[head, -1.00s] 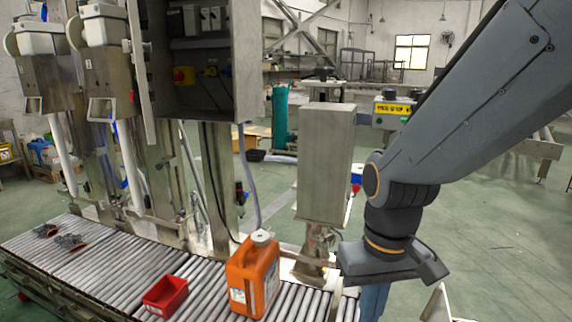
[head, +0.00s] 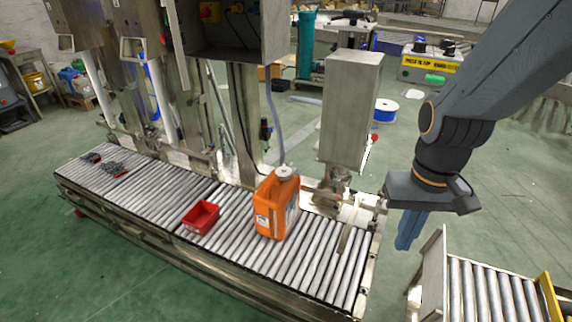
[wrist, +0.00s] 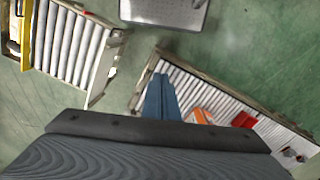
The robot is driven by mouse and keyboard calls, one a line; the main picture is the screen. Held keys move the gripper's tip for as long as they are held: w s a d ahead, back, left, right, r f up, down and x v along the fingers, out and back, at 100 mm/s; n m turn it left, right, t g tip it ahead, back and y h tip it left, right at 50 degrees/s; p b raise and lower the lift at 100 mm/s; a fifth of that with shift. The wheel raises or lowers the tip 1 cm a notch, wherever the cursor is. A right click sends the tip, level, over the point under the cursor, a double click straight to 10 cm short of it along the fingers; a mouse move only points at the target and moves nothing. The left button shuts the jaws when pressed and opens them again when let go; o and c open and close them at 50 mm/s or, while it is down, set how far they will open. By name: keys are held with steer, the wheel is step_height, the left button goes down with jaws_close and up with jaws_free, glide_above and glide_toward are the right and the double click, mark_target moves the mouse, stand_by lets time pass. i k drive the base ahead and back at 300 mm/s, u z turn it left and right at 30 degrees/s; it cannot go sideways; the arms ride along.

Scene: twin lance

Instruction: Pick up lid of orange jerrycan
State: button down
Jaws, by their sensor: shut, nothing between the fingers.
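The orange jerrycan (head: 275,208) stands upright on the roller conveyor, with its pale round lid (head: 284,171) on top. My gripper (head: 404,246) hangs to the right of the jerrycan, beyond the conveyor's right end, with its blue fingers pointing down. The fingers are together and hold nothing. In the wrist view my gripper (wrist: 160,80) also shows its blue fingers side by side. An orange part of the jerrycan (wrist: 202,116) shows just right of them there. The lid cannot be made out in the wrist view.
A red bin (head: 201,217) sits on the conveyor (head: 310,262) left of the jerrycan. A grey metal box on a post (head: 350,105) stands behind, between jerrycan and arm. A second roller conveyor (head: 490,290) lies at the lower right. Green floor is open in front.

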mark_target(284, 173)
steer(key=k, duration=0.5)
steer(key=u, duration=2.35)
steer(key=i, duration=2.05)
steer(key=z, duration=2.95)
steer(key=i, duration=0.5)
steer(key=z, duration=0.05)
